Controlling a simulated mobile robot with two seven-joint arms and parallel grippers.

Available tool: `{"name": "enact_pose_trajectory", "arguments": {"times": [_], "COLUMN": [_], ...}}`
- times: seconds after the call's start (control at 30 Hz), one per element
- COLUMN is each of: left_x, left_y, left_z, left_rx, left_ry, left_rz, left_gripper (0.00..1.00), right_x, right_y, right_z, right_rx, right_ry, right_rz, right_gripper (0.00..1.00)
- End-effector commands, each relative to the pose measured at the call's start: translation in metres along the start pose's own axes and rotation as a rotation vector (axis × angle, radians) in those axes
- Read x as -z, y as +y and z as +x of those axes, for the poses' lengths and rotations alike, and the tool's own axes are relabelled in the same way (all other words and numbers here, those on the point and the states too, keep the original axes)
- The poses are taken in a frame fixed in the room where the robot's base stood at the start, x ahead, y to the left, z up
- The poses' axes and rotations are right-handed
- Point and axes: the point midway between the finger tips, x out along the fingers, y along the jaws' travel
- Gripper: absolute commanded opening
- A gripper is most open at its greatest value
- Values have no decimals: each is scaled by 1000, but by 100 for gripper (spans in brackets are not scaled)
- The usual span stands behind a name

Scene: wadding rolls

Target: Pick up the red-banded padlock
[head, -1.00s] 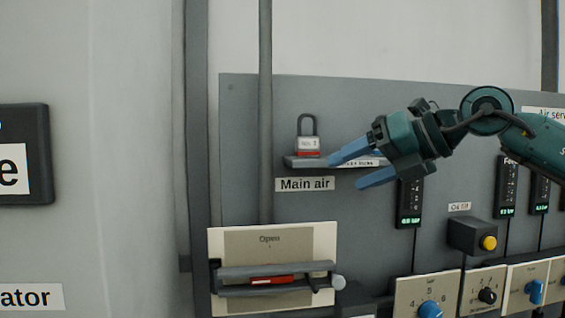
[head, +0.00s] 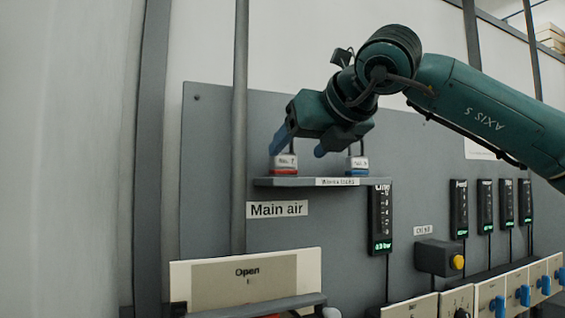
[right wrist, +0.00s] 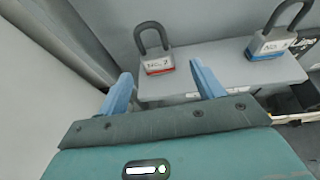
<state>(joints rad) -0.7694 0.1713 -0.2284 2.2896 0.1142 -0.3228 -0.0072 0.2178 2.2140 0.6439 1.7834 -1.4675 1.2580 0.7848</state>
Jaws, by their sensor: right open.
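The red-banded padlock (head: 284,165) stands upright on a small grey shelf (head: 300,182) above the "Main air" label. In the right wrist view the padlock shows between and beyond the fingertips (right wrist: 161,74), not gripped. My left gripper is not in view.
A blue-banded padlock (head: 357,165) stands on the same shelf to the right; it also shows in the right wrist view (right wrist: 273,44). A vertical pipe (head: 240,120) runs left of the shelf. Below are the "Open" panel (head: 245,280) and a box with a yellow button (head: 440,258).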

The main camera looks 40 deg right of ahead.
Motion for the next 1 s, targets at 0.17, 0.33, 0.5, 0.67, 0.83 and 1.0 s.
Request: {"name": "enact_pose_trajectory", "arguments": {"times": [0.17, 0.33, 0.5, 0.67, 0.83, 1.0], "left_x": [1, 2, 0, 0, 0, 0], "left_y": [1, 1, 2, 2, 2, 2], "left_z": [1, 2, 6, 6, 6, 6], "left_rx": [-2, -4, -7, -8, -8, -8], "left_ry": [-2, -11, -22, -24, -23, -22], "left_rz": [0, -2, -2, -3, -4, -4], "left_gripper": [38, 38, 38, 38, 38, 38], "right_x": [0, 1, 1, 0, 1, 1], "right_y": [0, 3, 3, 3, 3, 3], "right_z": [12, 38, 57, 60, 60, 60], "right_rx": [-1, -1, -1, -1, -1, -1], "right_ry": [1, 5, 2, -2, -1, -1], "right_rz": [0, -1, 1, 1, 0, 0], "right_gripper": [67, 67, 67, 67, 63, 49]}}
